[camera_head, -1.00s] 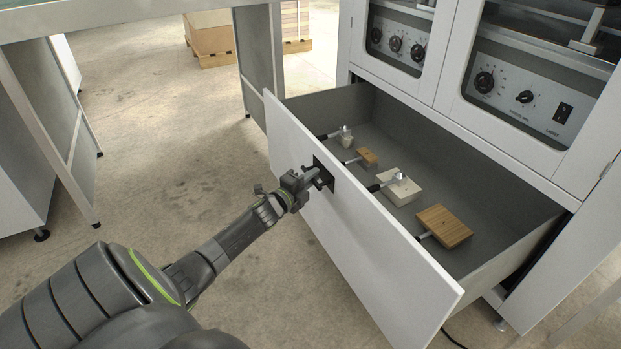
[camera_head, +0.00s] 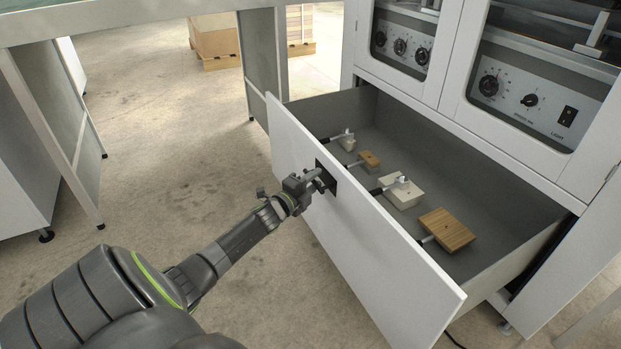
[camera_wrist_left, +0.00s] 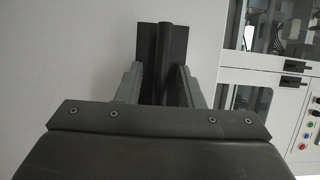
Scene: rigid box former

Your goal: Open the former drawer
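The former drawer (camera_head: 372,235) stands pulled well out of the white cabinet, with its grey inside open to view. On its front is a dark handle (camera_head: 327,176), which shows in the left wrist view as a vertical bar (camera_wrist_left: 166,52) on a dark plate. My left gripper (camera_head: 318,182) is at the handle. In the left wrist view its two fingers (camera_wrist_left: 158,84) stand apart on either side of the bar, with gaps that suggest they are not clamped on it. My right gripper is not in view.
Inside the drawer lie a wooden block (camera_head: 447,229), a pale block (camera_head: 402,191), a small wooden block (camera_head: 370,159) and a small pale block (camera_head: 347,142), with handles. The cabinet's control panel (camera_head: 530,100) is above. Concrete floor (camera_head: 170,150) left of the drawer is clear. A table (camera_head: 130,8) stands behind.

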